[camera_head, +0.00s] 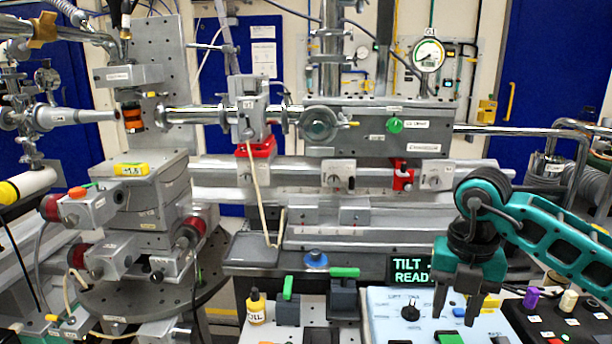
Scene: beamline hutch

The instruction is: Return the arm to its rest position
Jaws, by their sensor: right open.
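My right arm (548,225) is teal and black and comes in from the right edge. Its gripper (457,306) points down over the light-blue control panel (388,322) at the lower right. The two dark fingers are apart with nothing between them. Whether the fingertips touch the panel, I cannot tell. The gripper hides part of the panel and its controls. My left gripper is not in view.
A display reading "TILT" and "READ" (410,270) stands just left of the gripper. A black box with knobs (560,318) is to its right. A yellow oil bottle (256,308) and green-handled clamps (343,290) stand left. Beamline hardware (375,128) fills the back.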

